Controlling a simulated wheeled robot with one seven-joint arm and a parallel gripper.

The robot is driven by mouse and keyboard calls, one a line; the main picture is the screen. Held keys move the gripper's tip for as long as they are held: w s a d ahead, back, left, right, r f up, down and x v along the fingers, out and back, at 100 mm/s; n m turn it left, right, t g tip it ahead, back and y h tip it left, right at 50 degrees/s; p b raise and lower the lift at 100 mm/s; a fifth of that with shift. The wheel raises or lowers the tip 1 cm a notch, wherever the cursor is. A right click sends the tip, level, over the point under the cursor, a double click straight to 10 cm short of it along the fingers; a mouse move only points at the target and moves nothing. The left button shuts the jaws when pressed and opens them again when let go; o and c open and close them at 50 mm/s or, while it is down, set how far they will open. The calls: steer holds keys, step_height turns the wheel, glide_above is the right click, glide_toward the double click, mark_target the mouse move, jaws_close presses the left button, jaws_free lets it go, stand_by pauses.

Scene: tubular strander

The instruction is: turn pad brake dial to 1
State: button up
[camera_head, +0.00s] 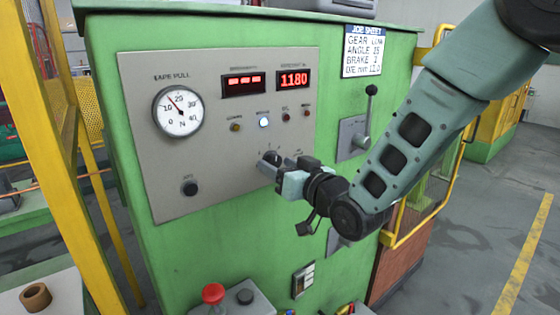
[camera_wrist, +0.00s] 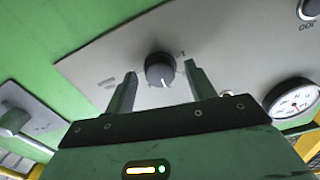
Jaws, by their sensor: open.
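The dial is a round dark knob (camera_wrist: 160,70) on the grey panel in the wrist view. Its short white pointer mark points toward the bottom of that picture. Small markings surround it, too small to read surely. My gripper (camera_wrist: 160,80) is open, with one finger on each side of the knob; whether they touch it I cannot tell. In the head view my gripper (camera_head: 268,162) is at the lower middle of the grey panel (camera_head: 225,165) and hides most of the dial. The job sheet (camera_head: 363,52) reads brake 1.
A tape pull gauge (camera_head: 178,111), two red displays and a row of small lamps are above my gripper. A black knob (camera_head: 190,188) is lower left. A lever (camera_head: 367,115) stands to the right, near my forearm. A red button (camera_head: 213,293) is below.

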steer(key=shift+w+a, duration=0.1)
steer(key=shift+w, duration=0.05)
steer(key=c, duration=1)
